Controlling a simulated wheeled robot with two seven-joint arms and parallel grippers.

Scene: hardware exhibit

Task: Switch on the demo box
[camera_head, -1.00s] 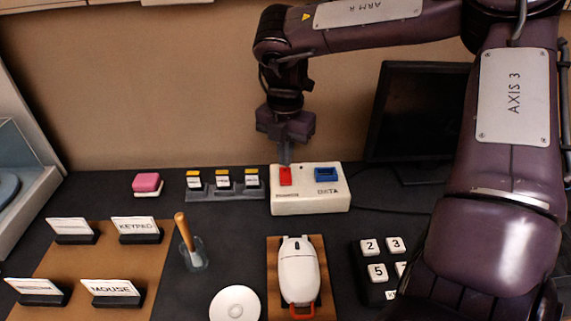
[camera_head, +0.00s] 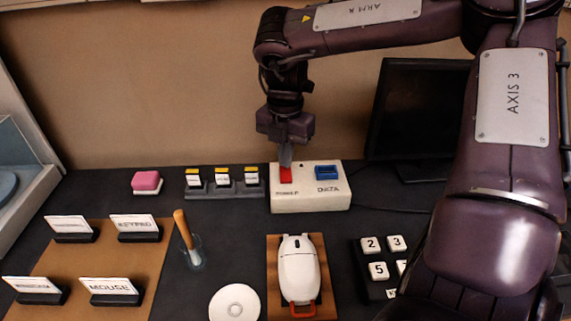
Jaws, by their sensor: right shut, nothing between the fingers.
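The demo box (camera_head: 310,201) is a white block at the back middle of the dark table. My left gripper is not in view.
A white mouse (camera_head: 299,268) on a wooden board and a keypad (camera_head: 378,268) lie in front of the box. Left are small switches (camera_head: 222,184), a pink block (camera_head: 146,181), a cup (camera_head: 191,256) and label cards. A dark monitor (camera_head: 415,115) stands behind right.

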